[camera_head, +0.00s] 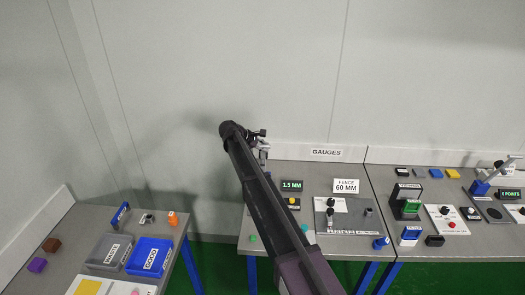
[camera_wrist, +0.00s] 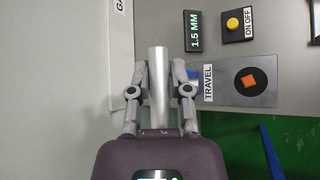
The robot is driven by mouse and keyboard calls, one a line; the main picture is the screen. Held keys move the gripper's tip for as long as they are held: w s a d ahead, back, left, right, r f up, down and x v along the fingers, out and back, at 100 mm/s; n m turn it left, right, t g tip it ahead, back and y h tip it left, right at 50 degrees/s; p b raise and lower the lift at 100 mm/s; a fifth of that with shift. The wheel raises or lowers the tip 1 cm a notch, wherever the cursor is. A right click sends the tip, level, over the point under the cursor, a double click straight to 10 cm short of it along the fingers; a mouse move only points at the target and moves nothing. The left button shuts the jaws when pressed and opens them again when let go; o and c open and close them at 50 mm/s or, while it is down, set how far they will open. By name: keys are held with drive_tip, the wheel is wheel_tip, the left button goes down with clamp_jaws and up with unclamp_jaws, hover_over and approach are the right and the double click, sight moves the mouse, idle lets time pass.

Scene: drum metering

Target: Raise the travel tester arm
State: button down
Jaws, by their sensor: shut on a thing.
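A silver, cylindrical bar (camera_wrist: 158,62), which looks like the travel tester arm, stands between my gripper's fingers. My gripper (camera_wrist: 158,72) is shut on it, with one finger on each side. The TRAVEL plate (camera_wrist: 245,87), grey with an orange square block (camera_wrist: 249,79), lies to the right of the bar in the wrist view. A bit of blue shows just right of the right finger; the bar's joint to the tester is hidden. In the head view my gripper (camera_head: 262,150) is above the back left of the gauges table, partly hidden by my arm.
The gauges table (camera_head: 287,228) holds a 1.5 MM display (camera_head: 291,185), an ON OFF button box (camera_wrist: 238,24) and a FENCE 60 MM sign (camera_head: 346,185). A side table with grey and blue GOOD (camera_head: 150,257) trays stands left. A wall is close behind.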

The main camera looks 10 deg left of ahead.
drive_tip(key=shift+w, duration=0.2)
drive_tip(key=c, duration=0.6)
unclamp_jaws()
drive_tip(key=shift+a, duration=0.1)
drive_tip(key=shift+r, duration=0.1)
drive_tip(key=shift+s+d+r+p, duration=0.2)
drive_tip(key=shift+d+r+p, duration=0.1)
drive_tip(key=shift+d+p, duration=0.25)
drive_tip(key=s+d+f+m+g+y+b, duration=0.1)
drive_tip(key=s+d+f+m+g+y, duration=0.2)
drive_tip(key=s+d, duration=0.6)
drive_tip(key=s+d+f+m+y+b, duration=0.15)
drive_tip(key=s+d+f+m, duration=0.25)
drive_tip(key=s+d, duration=0.45)
drive_tip(key=s+d+f+m+g+y+b, duration=0.1)
drive_tip(key=s+d+f+m+g+b, duration=0.2)
drive_tip(key=s+d, duration=0.6)
drive_tip(key=s+d+f+m+y, duration=0.1)
drive_tip(key=s+m, duration=0.1)
drive_tip(key=s, duration=0.2)
drive_tip(key=s+d+f+m+y, duration=0.1)
drive_tip(key=s+m, duration=0.1)
drive_tip(key=s, duration=0.2)
drive_tip(key=s+d+m+y, duration=0.1)
drive_tip(key=s+d+m, duration=0.1)
drive_tip(key=s, duration=0.2)
drive_tip(key=shift+s+d+f, duration=0.1)
drive_tip(key=shift+s+f, duration=0.25)
drive_tip(key=shift+f, duration=0.05)
